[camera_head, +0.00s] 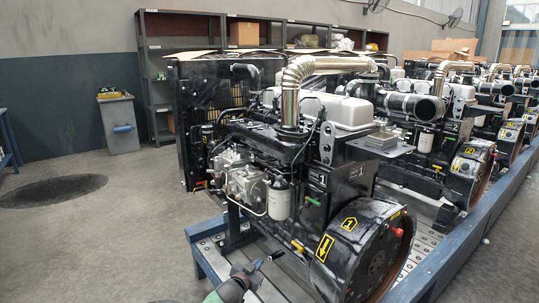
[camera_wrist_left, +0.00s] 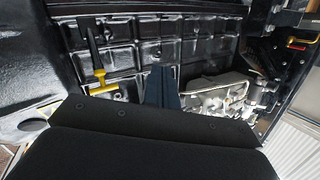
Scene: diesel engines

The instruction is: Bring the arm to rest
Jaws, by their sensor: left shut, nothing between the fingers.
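My left gripper (camera_head: 268,259) shows at the bottom of the head view, its arm coming up from the lower edge. It is shut and empty, in front of the nearest diesel engine (camera_head: 268,140), below the engine's white filter and left of its large black flywheel housing. In the left wrist view the closed dark fingers (camera_wrist_left: 162,84) point at the ribbed black side of the engine (camera_wrist_left: 210,40); I see no clear contact. My right gripper is not in view.
The engine stands on a blue metal frame (camera_head: 208,262). More engines (camera_head: 440,120) line up to the right. A grey bin (camera_head: 120,125) and dark shelves (camera_head: 180,45) stand at the back. The floor at left is open, with a dark round patch. A yellow-handled part (camera_wrist_left: 99,78) shows near the fingers.

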